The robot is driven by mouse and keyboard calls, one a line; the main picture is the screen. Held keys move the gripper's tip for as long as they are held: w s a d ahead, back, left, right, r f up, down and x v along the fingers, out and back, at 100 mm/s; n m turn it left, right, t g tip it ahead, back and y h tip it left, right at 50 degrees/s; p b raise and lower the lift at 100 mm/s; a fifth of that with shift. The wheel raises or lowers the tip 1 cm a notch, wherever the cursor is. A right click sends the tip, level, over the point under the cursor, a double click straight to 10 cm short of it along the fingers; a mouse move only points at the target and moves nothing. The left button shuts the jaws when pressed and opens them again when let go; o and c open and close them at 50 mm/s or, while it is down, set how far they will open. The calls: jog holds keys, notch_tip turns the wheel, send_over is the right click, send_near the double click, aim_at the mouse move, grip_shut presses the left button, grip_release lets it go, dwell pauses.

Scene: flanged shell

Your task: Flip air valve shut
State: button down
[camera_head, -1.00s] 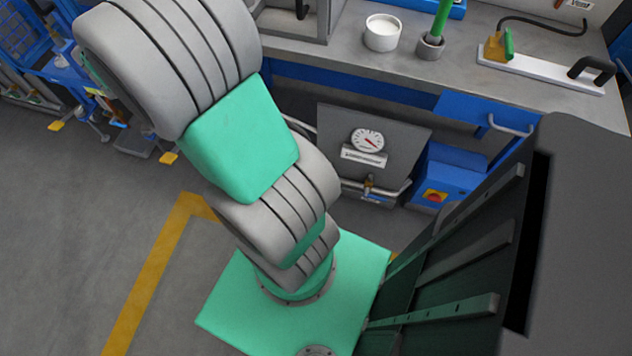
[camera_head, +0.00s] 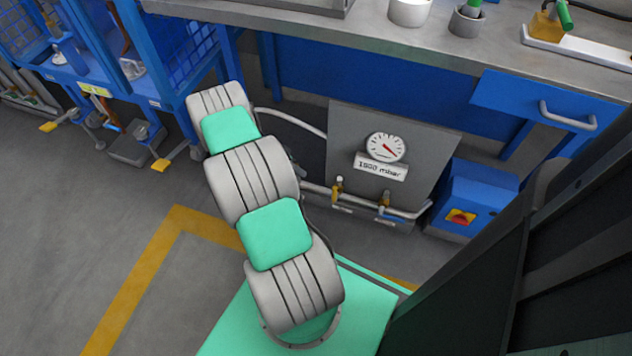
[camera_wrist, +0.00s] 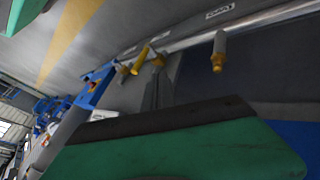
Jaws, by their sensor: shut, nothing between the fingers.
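Two brass valve fittings sit on the grey pipe along the bottom of the gauge panel (camera_head: 350,140). In the head view one is the left fitting (camera_head: 338,187) and the other the right fitting (camera_head: 384,203). In the wrist view one valve shows a yellow lever (camera_wrist: 140,60) slanting beside the pipe, and a brass-tipped fitting (camera_wrist: 218,52) hangs right of it. Small labels lie nearby, too small to read surely, so which is the air valve is unclear. My gripper (camera_wrist: 160,122) is shut and empty, apart from the valves; the arm hides it in the head view.
A round gauge (camera_head: 386,147) with a mbar label is on the panel. A blue box (camera_head: 470,198) with a red and yellow switch stands to its right. The workbench (camera_head: 330,28) overhangs behind. A blue rack (camera_head: 130,70) is at the left. Floor is clear at lower left.

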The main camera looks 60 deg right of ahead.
aim_at(335, 192)
jog(key=s+d+f+b, duration=0.3)
jog(key=s+f, duration=0.4)
jog(key=s, duration=0.1)
jog(key=shift+s+f, duration=0.25)
jog(key=shift+s, duration=0.05)
jog(key=shift+d+r, duration=0.1)
jog(key=shift+r, duration=0.05)
